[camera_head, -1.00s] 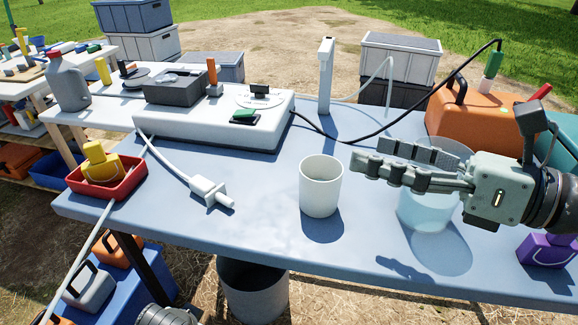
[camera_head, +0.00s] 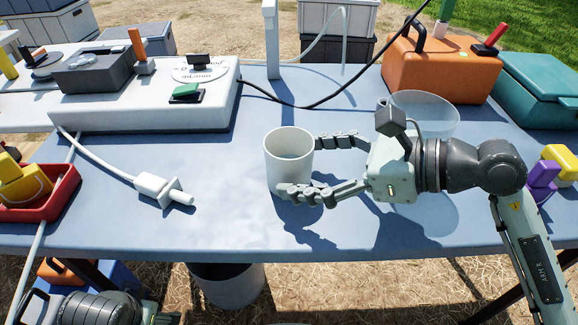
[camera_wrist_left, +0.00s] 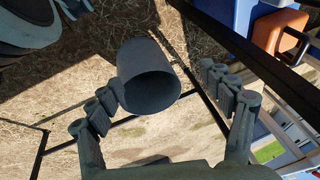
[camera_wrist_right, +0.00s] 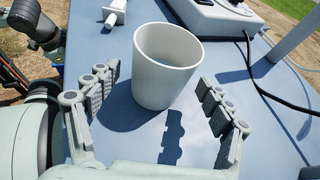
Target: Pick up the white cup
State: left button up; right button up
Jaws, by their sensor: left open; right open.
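The white cup (camera_head: 287,162) stands upright on the blue table (camera_head: 240,215), empty as far as I can see. My right gripper (camera_head: 325,166) is open and comes in from the right, its two fingers on either side of the cup's right part. In the right wrist view the cup (camera_wrist_right: 166,68) is ahead, between and just beyond the open fingertips (camera_wrist_right: 163,84). It does not look gripped. My left gripper (camera_wrist_left: 165,92) is open and empty in its wrist view, below the table; its fingers are out of the head view.
A clear round container (camera_head: 428,112) stands behind my right gripper. A white nozzle with a hose (camera_head: 160,188) lies left of the cup. An orange case (camera_head: 440,65), a teal box (camera_head: 540,88) and a white device (camera_head: 150,105) are farther back. A grey bin (camera_head: 228,284) stands under the table.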

aim_at(269, 164)
jog(key=x, duration=0.6)
jog(key=shift+w+a, duration=0.1)
jog(key=shift+a, duration=0.15)
pick_arm(q)
jog(key=shift+x, duration=0.8)
pick_arm(e)
jog(key=shift+f, duration=0.1)
pick_arm(q)
jog(key=shift+d, duration=0.1)
pick_arm(e)
jog(key=shift+c, duration=0.3)
pick_arm(q)
jog(key=shift+r, duration=0.1)
pick_arm(e)
jog(key=c, duration=1.3)
